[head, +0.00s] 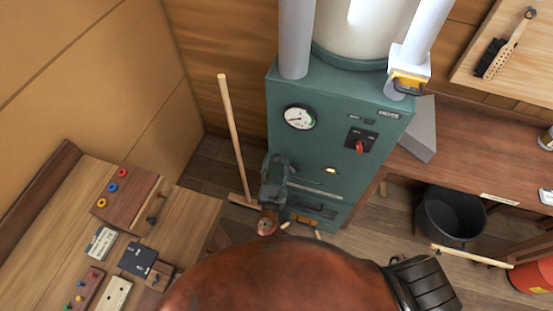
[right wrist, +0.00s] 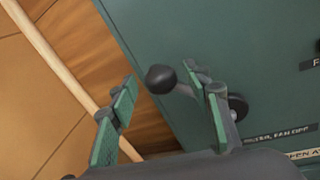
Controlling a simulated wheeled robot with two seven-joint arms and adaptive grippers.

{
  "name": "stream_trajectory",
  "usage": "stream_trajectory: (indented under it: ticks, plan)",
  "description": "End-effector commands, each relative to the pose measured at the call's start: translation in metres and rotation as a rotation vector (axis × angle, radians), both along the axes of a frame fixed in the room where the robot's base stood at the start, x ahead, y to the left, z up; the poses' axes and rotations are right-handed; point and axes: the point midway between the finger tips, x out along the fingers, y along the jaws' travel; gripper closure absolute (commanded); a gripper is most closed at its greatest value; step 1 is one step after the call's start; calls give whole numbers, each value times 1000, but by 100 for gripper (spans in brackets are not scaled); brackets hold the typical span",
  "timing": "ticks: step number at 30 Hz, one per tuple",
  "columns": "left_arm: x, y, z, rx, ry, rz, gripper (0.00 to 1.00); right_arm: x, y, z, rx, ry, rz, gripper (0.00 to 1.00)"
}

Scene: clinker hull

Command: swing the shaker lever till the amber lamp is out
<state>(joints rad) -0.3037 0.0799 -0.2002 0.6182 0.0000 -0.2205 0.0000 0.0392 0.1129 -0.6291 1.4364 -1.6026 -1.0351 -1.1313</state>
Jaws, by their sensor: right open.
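The teal cabinet (head: 290,95) stands in the middle of the head view. A small amber lamp (head: 331,170) on its front looks lit. My right gripper (head: 279,170) is at the cabinet's lower left front and hides the lever in the head view. In the right wrist view, the shaker lever's black ball knob (right wrist: 161,78) shows between the open, green-padded fingers of my right gripper (right wrist: 165,85). The lever's rod runs behind the right finger toward a dark round hub (right wrist: 238,106). Neither finger clearly touches the knob.
A wooden pole (head: 235,135) with a crosspiece leans left of the cabinet and shows close to the left finger in the right wrist view (right wrist: 55,65). A workbench (head: 190,215) with small boards is at left. A black bucket (head: 450,215) stands at right.

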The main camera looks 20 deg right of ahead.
Motion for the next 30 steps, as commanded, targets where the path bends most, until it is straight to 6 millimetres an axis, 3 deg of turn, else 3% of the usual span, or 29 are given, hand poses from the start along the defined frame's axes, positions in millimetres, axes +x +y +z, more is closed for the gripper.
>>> stream_trajectory:
  ticks: [6, 14, 30]
  plan:
    - [1, 0, 0, 0, 0, 0, 55, 15, -6, -1, 2, 1, 0, 55]
    - [4, 0, 0, 0, -5, -1, 55, 15, -7, -1, 2, 1, 0, 55]
    - [6, 0, 0, 0, -7, -1, 55, 15, -7, -1, 2, 2, 1, 92]
